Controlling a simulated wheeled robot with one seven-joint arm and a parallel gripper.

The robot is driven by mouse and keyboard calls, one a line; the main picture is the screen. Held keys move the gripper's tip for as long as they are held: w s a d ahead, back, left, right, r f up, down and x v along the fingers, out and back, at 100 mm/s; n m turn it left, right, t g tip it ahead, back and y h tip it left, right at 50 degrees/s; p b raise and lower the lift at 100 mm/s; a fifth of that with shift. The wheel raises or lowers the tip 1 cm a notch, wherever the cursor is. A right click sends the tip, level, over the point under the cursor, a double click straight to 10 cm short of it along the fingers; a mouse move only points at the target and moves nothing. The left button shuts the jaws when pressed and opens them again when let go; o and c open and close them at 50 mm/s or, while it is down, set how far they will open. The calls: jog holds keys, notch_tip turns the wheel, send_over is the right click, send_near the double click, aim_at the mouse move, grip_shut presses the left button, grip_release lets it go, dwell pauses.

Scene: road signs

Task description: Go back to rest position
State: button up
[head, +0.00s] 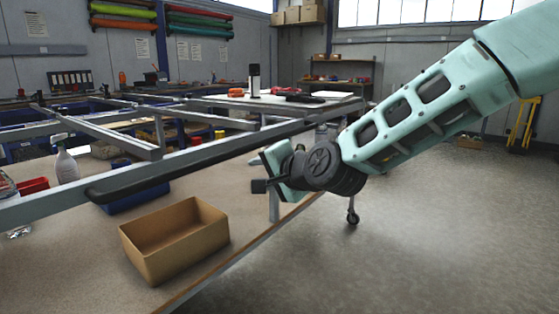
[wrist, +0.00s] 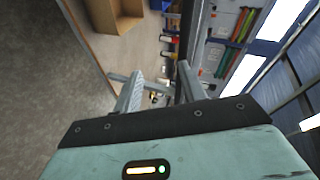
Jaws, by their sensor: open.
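My gripper (head: 262,173) is at the end of my pale green arm, to the right of centre in the head view, above the right edge of the workbench (head: 245,210). In the wrist view its two fingers (wrist: 158,92) stand apart with nothing held between them. The gripper is to the right of and higher than an open, empty cardboard box (head: 175,240) on the bench. The box also shows at the top of the wrist view (wrist: 112,14).
A grey metal frame rail (head: 190,158) runs across above the bench, close to my gripper. A blue bin (head: 130,198), a red bin (head: 33,186) and a spray bottle (head: 66,162) stand at the left. The concrete floor (head: 420,235) at the right is clear.

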jog(key=s+f+n+g+h, duration=0.1)
jog(key=s+f+n+g, duration=0.4)
jog(key=s, duration=0.7)
jog(key=s+d+f+n+g+h, duration=0.3)
jog(key=s+d+n, duration=0.2)
jog(key=s+d, duration=0.5)
jog(key=s+d+f+n+g+h, duration=0.2)
jog(key=s+d+f+n+h, duration=0.15)
jog(key=s+d, duration=0.6)
jog(key=s+r+p, duration=0.2)
jog(key=r+p, duration=0.9)
jog(key=s+a+r+n+p, duration=0.1)
jog(key=s+r+p, duration=0.1)
jog(key=r+p, duration=0.9)
jog(key=shift+r+g+h+p, duration=0.3)
jog(key=shift+r+g+h, duration=0.1)
jog(key=shift+r, duration=0.2)
jog(key=shift+c, duration=0.5)
jog(key=shift+a, duration=0.1)
